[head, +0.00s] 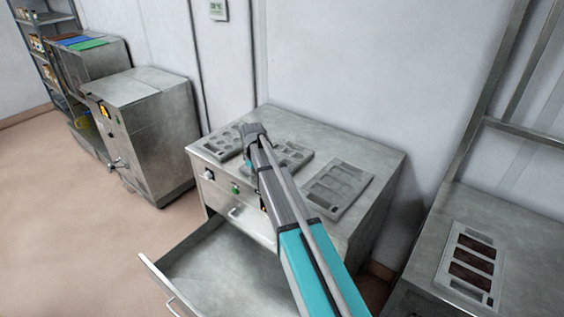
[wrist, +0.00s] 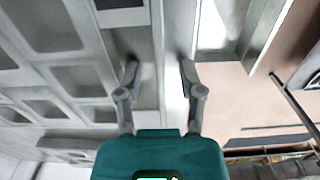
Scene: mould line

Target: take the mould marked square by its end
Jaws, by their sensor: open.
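Three grey moulds lie on the steel cabinet top in the head view: a left mould (head: 222,141), a middle mould (head: 293,155) partly hidden by my arm, and a right mould (head: 338,188). I cannot read a square mark on any of them. My gripper (head: 253,130) is over the cabinet between the left and middle moulds. In the wrist view my gripper (wrist: 159,70) is open, its fingers apart with nothing held. A mould with rectangular cavities (wrist: 52,28) fills the left there, and its edge runs near the left finger. I cannot tell whether they touch.
The cabinet (head: 380,158) has an open drawer (head: 215,270) at its front. A mould with brown filling (head: 470,262) lies on a bench at the right. Another steel cabinet (head: 155,120) and shelves (head: 40,30) stand at the left. Floor on the left is clear.

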